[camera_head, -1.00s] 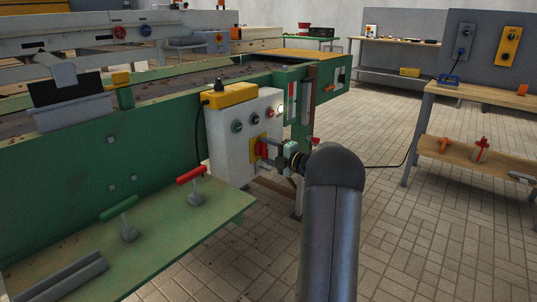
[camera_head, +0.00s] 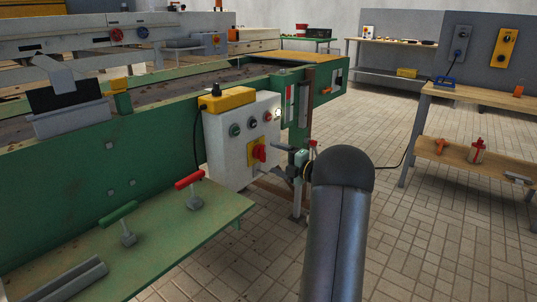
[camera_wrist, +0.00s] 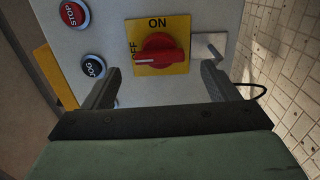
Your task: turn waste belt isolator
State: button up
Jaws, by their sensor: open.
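The waste belt isolator is a red rotary knob (camera_wrist: 158,58) on a yellow plate (camera_wrist: 180,28), mounted on a pale grey control box (camera_head: 228,150). In the wrist view the plate reads ON at the top and OFF at the left. The knob's grip lies level, with its white mark at the left end, beside OFF. The isolator also shows in the head view (camera_head: 259,152). My gripper (camera_wrist: 163,74) is open and empty, its fingers to either side below the knob. In the head view my gripper (camera_head: 282,171) is right of the isolator, apart from it.
Red STOP (camera_wrist: 74,14) and dark JOG (camera_wrist: 93,67) buttons sit left of the isolator. A metal hasp (camera_wrist: 210,50) is at its right. A bright lamp (camera_head: 277,113) is on the box. Green shelf (camera_head: 185,235) with red and green handles stands at front left.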

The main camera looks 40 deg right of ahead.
jog(key=p+v, duration=0.2)
jog(key=v, duration=1)
jog(key=shift+s, duration=0.25)
